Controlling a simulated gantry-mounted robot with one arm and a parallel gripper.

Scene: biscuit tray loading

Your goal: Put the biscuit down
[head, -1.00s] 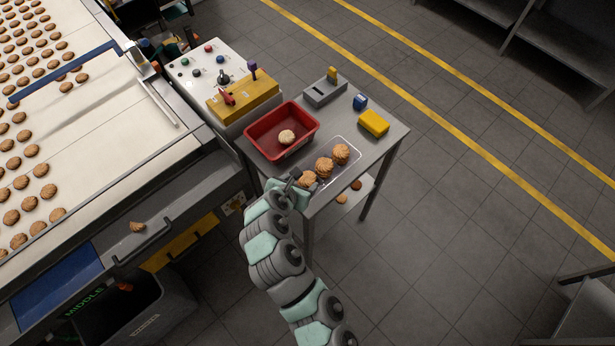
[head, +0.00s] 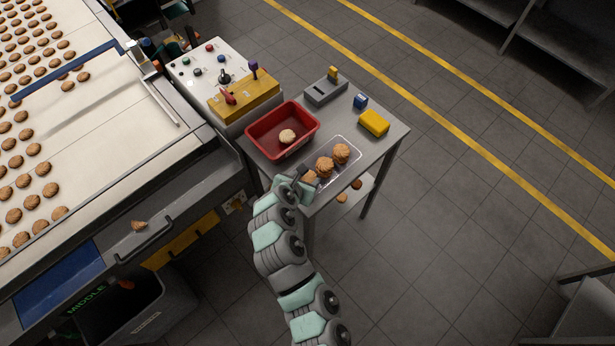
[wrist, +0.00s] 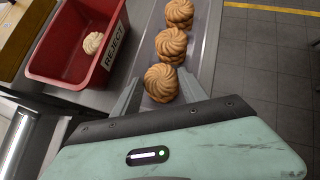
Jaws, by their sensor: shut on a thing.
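My gripper (wrist: 159,84) is shut on a brown swirled biscuit (wrist: 162,83), with a finger on either side of it. In the head view my gripper (head: 298,186) is at the near end of the clear tray (head: 354,141) and partly hides this biscuit. The held biscuit is in line with two others in the tray, a middle biscuit (head: 324,165) and a far biscuit (head: 341,153). They also show in the wrist view, the middle one (wrist: 171,45) close beyond the held one. I cannot tell whether the held biscuit touches the tray floor.
A red reject bin (head: 262,123) with one pale biscuit (head: 287,136) stands left of the tray. A yellow block (head: 374,122), a small blue item (head: 360,101) and a grey device (head: 325,91) are on the table (head: 388,137). The conveyor (head: 100,125) carries many biscuits at left.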

